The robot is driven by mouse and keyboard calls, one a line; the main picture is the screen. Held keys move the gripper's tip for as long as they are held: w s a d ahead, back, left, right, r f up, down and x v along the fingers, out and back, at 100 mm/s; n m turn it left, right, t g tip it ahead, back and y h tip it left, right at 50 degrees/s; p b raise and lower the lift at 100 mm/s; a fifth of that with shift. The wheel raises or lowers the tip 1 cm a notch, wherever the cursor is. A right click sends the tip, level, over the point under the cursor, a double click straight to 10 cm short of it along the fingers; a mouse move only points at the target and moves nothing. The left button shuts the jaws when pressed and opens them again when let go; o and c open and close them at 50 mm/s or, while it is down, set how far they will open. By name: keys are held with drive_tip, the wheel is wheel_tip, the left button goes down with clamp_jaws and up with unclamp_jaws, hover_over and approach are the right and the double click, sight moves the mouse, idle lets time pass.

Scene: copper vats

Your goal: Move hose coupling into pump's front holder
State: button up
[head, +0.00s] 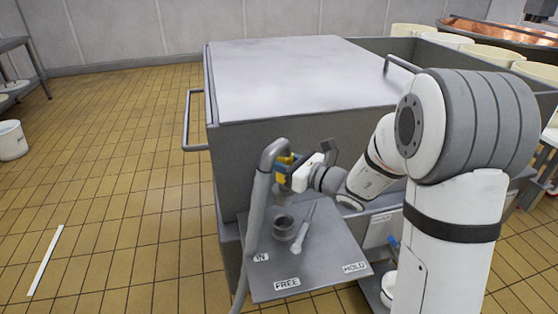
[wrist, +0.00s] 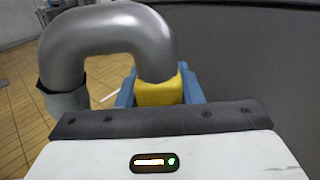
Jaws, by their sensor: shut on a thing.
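My gripper (head: 286,170), with blue fingers, is shut on the yellow band of the hose coupling (head: 281,194). In the wrist view the yellow band of the coupling (wrist: 160,91) sits between the blue fingers of my gripper (wrist: 160,82). The grey hose (head: 256,205) arches up from the coupling and hangs down on the left. A round grey open cup, seemingly the holder (head: 283,229), stands on the pump's plate (head: 322,246). The coupling's lower end appears above the cup; the exact gap and alignment cannot be told. The wrist view hides that lower end.
A pale lever (head: 303,229) lies close to the right of the cup. The plate bears labels IN, FREE and HOLD (head: 354,267). A large grey metal vat (head: 270,70) with a side handle (head: 189,120) stands behind. Tiled floor (head: 120,180) is open on the left.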

sight(289, 147)
drive_tip(key=shift+r+p, duration=1.55)
drive_tip(key=shift+r, duration=0.95)
drive_tip(key=shift+s, duration=0.1)
